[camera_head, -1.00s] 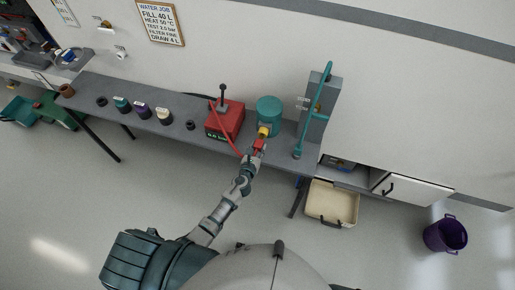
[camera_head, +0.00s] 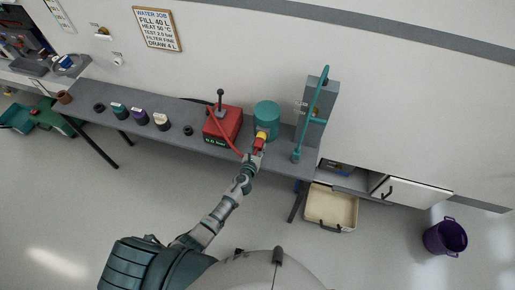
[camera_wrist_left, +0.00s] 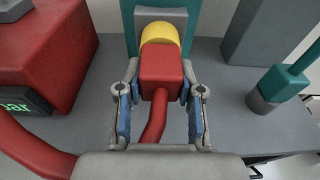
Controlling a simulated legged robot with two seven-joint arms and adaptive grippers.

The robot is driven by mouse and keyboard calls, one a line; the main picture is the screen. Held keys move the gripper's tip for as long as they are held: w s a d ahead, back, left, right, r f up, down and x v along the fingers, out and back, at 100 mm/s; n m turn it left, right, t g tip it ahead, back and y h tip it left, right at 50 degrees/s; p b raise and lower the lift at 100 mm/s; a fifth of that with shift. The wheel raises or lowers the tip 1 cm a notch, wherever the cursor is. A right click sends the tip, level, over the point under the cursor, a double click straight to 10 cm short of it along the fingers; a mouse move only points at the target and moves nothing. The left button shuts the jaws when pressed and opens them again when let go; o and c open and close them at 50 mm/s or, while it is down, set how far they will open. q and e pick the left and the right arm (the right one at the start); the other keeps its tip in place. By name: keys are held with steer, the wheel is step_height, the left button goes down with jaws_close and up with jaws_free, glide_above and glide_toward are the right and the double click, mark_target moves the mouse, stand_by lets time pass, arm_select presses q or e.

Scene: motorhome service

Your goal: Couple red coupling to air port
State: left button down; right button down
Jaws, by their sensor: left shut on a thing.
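The red coupling (camera_wrist_left: 160,72) is a block with a red hose (camera_wrist_left: 153,122) trailing below it. My left gripper (camera_head: 257,149) is shut on the red coupling, with a finger on each side of it in the left wrist view (camera_wrist_left: 160,90). The yellow air port (camera_wrist_left: 160,34) is on the front of the teal tank (camera_head: 267,115). The coupling's far end meets the yellow port in the wrist view; I cannot tell whether it is locked on. The red pump box (camera_head: 223,123) stands left of the tank. My right gripper is not in view.
The grey bench (camera_head: 181,104) holds several dark and coloured pots to the left. A grey block with a teal lever (camera_head: 312,115) stands right of the tank. A cream bin (camera_head: 330,207) and a purple bucket (camera_head: 445,237) are on the floor.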

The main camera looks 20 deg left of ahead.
arm_select(q)
steer(key=shift+w+r, duration=0.1)
steer(key=c, duration=1)
jaws_free()
steer(key=shift+c, duration=0.2)
steer(key=o, duration=0.4)
steer(key=shift+w, duration=0.1)
steer(key=s+r, duration=0.2)
steer(key=s, duration=1)
steer(key=s+a+f+n+g, duration=0.25)
steer(key=s+f+n, duration=0.35)
steer(key=f, duration=0.5)
steer(key=s+a+f+n+g+y, duration=0.1)
steer(key=s+a+f+n+g, duration=0.15)
steer(key=s+f+n, duration=0.55)
steer(key=s+a+f+n+g, duration=0.2)
steer(key=s+f+n+g, duration=0.2)
steer(key=f, duration=0.9)
steer(key=s+f+n+g, duration=0.2)
steer(key=s+f+n, duration=0.2)
steer(key=s, duration=0.5)
steer(key=s+a+f+n+g, duration=0.1)
steer(key=s+f+n+g, duration=0.1)
steer(key=s+n, duration=0.4)
steer(key=s+f+n+g+b, duration=0.1)
steer(key=s+f+n, duration=0.4)
steer(key=s, duration=0.6)
steer(key=shift+s+a+f+n+g, duration=0.2)
steer(key=shift+s+f+n+g, duration=0.1)
steer(key=shift+s+n+g, duration=0.15)
